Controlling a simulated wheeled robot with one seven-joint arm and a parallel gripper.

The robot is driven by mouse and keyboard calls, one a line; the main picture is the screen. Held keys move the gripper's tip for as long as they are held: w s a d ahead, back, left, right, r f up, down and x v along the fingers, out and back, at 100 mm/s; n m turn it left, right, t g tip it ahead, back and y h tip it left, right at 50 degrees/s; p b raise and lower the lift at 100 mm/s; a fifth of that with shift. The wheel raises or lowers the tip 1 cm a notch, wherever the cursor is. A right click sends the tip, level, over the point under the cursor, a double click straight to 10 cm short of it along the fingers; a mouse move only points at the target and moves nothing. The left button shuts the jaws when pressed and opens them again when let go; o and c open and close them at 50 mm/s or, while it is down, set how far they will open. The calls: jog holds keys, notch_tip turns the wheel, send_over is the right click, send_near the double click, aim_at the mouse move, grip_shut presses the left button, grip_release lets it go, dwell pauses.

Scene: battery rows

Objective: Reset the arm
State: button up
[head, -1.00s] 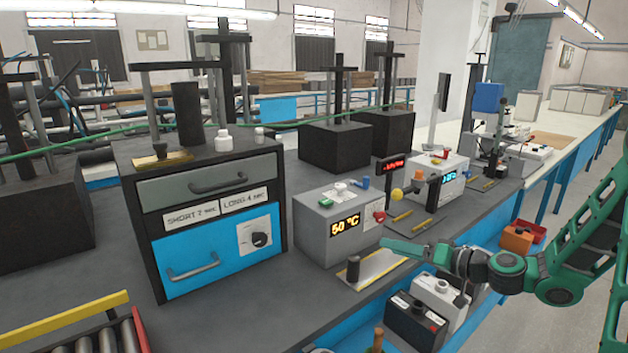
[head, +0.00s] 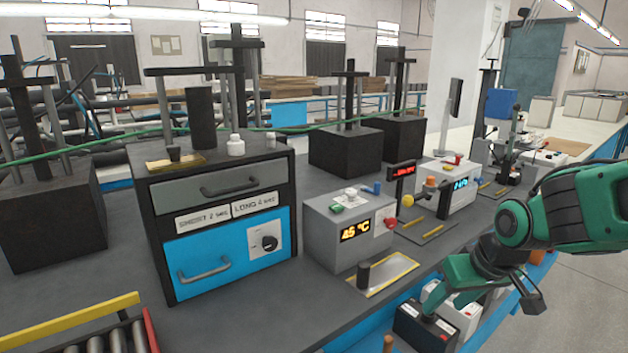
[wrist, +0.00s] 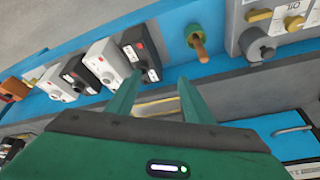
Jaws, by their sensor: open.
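My green arm comes in from the right in the head view. My gripper (head: 490,288) hangs over the front edge of the bench, above the batteries. In the wrist view my gripper (wrist: 158,95) shows two green fingers spread apart with nothing between them. The grey bench (head: 235,325) runs along under the devices.
A black battery (head: 425,328) and white ones stand below the bench edge. The grey box with the orange display (head: 355,231), the blue-drawer cabinet (head: 225,246) and a small tray with a black cylinder (head: 363,275) stand on the bench. The floor at right is clear.

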jog(key=s+d+m+g, duration=0.2)
jog(key=s+d+m, duration=0.2)
jog(key=s+d, duration=0.3)
jog(key=s+d+r+m+g+h, duration=0.1)
jog(key=s+d+m, duration=0.3)
jog(key=s, duration=0.9)
jog(key=d+g, duration=0.1)
jog(key=d, duration=0.2)
jog(key=shift+s+g, duration=0.3)
jog(key=shift+s, duration=0.1)
jog(key=c, duration=0.3)
jog(key=shift+c, duration=0.5)
